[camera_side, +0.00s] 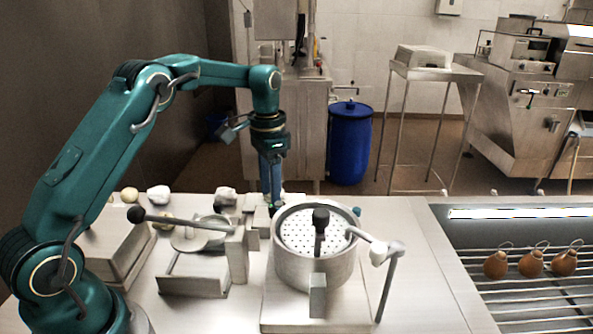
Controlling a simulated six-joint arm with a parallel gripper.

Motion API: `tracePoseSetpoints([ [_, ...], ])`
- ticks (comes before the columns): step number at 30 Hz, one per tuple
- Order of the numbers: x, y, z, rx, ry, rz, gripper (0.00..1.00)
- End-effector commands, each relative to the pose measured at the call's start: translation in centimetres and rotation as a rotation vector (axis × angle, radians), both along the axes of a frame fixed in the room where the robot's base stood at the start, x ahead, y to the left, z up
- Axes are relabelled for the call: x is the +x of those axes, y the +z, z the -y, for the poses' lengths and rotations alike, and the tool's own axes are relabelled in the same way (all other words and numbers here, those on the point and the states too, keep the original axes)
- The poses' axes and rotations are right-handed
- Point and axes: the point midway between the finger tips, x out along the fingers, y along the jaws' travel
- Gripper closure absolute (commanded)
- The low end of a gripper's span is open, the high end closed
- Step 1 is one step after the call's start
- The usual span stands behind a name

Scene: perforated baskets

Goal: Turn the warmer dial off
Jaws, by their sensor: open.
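I cannot pick out the warmer dial with certainty. A small teal knob-like piece (357,211) shows at the back right of the round metal pot (313,262), but its setting cannot be read. The pot has a perforated basket inside (300,232) and stands on a pale plate. My gripper (272,203) points straight down just behind and left of the pot, left of the teal piece and apart from it. It is open, with nothing visible between its fingers. Its tips are partly hidden by grey blocks and the pot's edge.
Black-knobbed levers stand left (137,214) and in front (320,218) of the pot; a white-jointed arm (379,251) is at its right. A small pan (199,238) sits left. A lit rack (530,290) with several brown round items lies right. The counter between pot and rack is clear.

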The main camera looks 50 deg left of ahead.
Motion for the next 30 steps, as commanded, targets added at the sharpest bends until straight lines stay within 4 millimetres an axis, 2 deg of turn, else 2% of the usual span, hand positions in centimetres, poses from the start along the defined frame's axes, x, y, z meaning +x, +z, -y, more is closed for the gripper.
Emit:
tracePoseSetpoints([
  [3, -0.1, -1.6, 0.0, -0.001, 0.000, -0.004, 0.50],
  [7, -0.1, -2.9, 0.0, 0.000, 0.000, -0.002, 0.50],
  [17, -0.1, -3.4, 0.0, 0.000, 0.001, 0.001, 0.50],
  [19, -0.1, -3.4, 0.0, 0.000, 0.001, 0.001, 0.69],
  [21, -0.1, -3.4, 0.0, 0.000, 0.001, 0.001, 0.96],
  [22, -0.1, -3.4, 0.0, 0.000, 0.001, 0.001, 1.00],
  [30, -0.1, -3.4, 0.1, 0.000, 0.010, 0.001, 1.00],
])
